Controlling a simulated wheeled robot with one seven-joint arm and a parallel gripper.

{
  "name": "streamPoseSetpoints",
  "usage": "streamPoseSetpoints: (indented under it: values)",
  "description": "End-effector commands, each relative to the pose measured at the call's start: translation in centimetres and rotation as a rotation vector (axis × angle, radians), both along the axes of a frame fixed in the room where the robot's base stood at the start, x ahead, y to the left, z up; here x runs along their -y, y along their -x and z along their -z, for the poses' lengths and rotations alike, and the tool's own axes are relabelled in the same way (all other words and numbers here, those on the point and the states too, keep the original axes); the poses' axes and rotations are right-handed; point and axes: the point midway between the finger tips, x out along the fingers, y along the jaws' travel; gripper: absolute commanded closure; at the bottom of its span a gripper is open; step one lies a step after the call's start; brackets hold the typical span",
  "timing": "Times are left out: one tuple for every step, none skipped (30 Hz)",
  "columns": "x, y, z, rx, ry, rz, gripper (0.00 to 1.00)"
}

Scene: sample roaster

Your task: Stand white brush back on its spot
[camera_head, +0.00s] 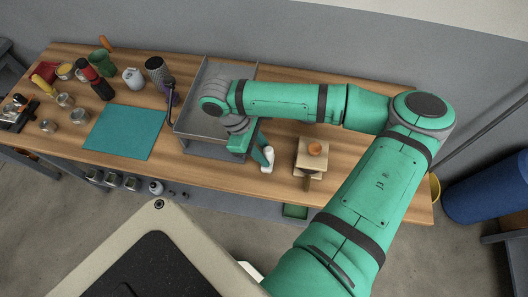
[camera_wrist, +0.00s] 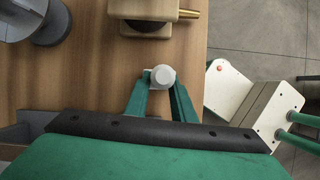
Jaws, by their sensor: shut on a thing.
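My gripper (camera_head: 265,157) is over the front part of the wooden bench, right of the grey metal tray. It is shut on the white brush (camera_head: 267,168), which shows as a small pale shape at the fingertips. In the wrist view the brush (camera_wrist: 162,77) shows as a round white end between the tips of my two green fingers (camera_wrist: 160,88). Its lower part is hidden, so I cannot tell whether it touches the bench. No marked spot for the brush can be made out.
The grey tray (camera_head: 190,128) lies left. A teal mat (camera_head: 125,132) and several jars and bottles fill the bench's left. The bench's front edge (camera_wrist: 206,50) is close.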

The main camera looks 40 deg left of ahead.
Motion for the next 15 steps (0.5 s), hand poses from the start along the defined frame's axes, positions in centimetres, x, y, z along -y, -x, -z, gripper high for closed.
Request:
streamPoseSetpoints:
  values:
    - [0.03, -0.04, -0.01, 0.000, 0.000, 0.001, 1.00]
    - [0.03, -0.04, 0.03, 0.000, 0.000, 0.001, 1.00]
    - [0.04, -0.03, 0.12, 0.000, 0.000, 0.001, 1.00]
    - [0.04, -0.03, 0.21, 0.000, 0.000, 0.001, 1.00]
    - [0.04, -0.03, 0.29, 0.000, 0.000, 0.001, 1.00]
    - [0.04, -0.04, 0.28, 0.000, 0.000, 0.001, 0.70]
    - [0.05, -0.05, 0.27, 0.000, 0.000, 0.001, 0.63]
    - [0.05, -0.04, 0.27, 0.000, 0.000, 0.001, 0.59]
    - [0.06, -0.05, 0.27, 0.000, 0.001, 0.002, 0.59]
    - [0.06, -0.05, 0.27, 0.000, 0.001, 0.002, 0.59]
    - [0.07, -0.06, 0.27, 0.000, 0.001, 0.002, 0.59]
    - [0.08, -0.06, 0.27, 0.000, 0.001, 0.002, 0.59]
    - [0.08, -0.08, 0.27, 0.000, 0.001, 0.002, 0.59]
    - [0.10, -0.09, 0.27, 0.001, 0.001, 0.003, 0.59]
    - [0.13, -0.10, 0.27, 0.000, 0.001, 0.004, 0.59]
